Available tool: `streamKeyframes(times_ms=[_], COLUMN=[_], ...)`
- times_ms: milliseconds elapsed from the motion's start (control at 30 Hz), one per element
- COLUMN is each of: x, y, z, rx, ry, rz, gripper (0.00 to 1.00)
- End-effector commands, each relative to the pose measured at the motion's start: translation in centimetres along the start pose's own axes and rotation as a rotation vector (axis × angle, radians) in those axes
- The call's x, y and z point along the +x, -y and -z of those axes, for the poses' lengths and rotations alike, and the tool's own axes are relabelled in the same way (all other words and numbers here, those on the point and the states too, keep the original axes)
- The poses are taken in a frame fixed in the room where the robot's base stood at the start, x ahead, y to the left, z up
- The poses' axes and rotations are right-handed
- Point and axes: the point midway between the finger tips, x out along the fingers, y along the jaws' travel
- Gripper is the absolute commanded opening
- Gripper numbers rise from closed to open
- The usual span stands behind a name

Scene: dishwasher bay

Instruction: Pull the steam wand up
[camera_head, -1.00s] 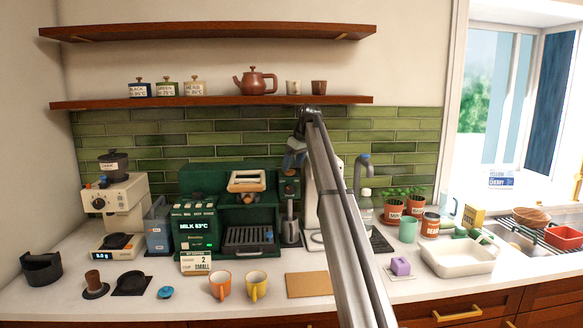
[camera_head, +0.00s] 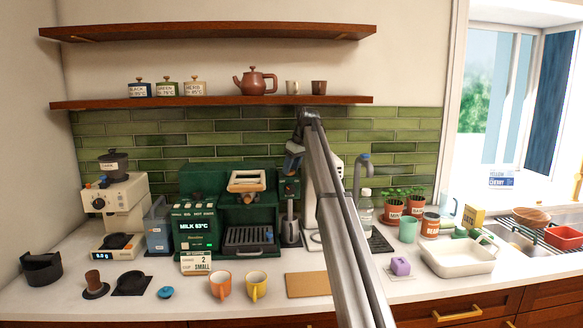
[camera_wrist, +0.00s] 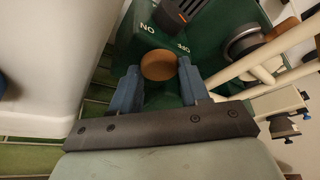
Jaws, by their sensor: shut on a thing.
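A green coffee machine (camera_head: 232,235) stands on the counter, its screen reading a milk temperature. At its right end is a green column (camera_head: 289,188) with a steel cylinder-like part (camera_head: 290,228) below it; which piece is the steam wand is too small to tell. My gripper (camera_head: 292,156) is at the top of this column in the head view. In the wrist view my gripper (camera_wrist: 158,84) has its two blue fingers on either side of a round wooden knob (camera_wrist: 158,66), shut on it. Upside-down ON and OFF marks show beside the knob.
My arm crosses in front of a white appliance (camera_head: 335,175) just right of the machine. A shelf (camera_head: 210,102) with canisters and a teapot (camera_head: 255,81) is above. An orange cup (camera_head: 220,285) and a yellow cup (camera_head: 256,286) stand in front. Pale rods (camera_wrist: 262,62) lie right of the fingers.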

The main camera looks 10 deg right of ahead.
Motion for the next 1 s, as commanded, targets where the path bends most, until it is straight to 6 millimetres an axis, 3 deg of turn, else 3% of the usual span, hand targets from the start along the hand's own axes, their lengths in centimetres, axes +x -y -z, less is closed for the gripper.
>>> streamKeyframes(times_ms=[267,467,800,1000], x=[0.0,-0.2,-5.2,-5.6], y=[0.0,-0.1,-0.1,0.0], z=[0.0,0.1,2.3,2.4], rx=[0.000,0.000,-0.001,-0.001], ry=[0.000,-0.001,-0.001,-0.002], rz=[-0.001,-0.001,-0.002,-0.002], gripper=[0.00,0.00,0.00,0.00])
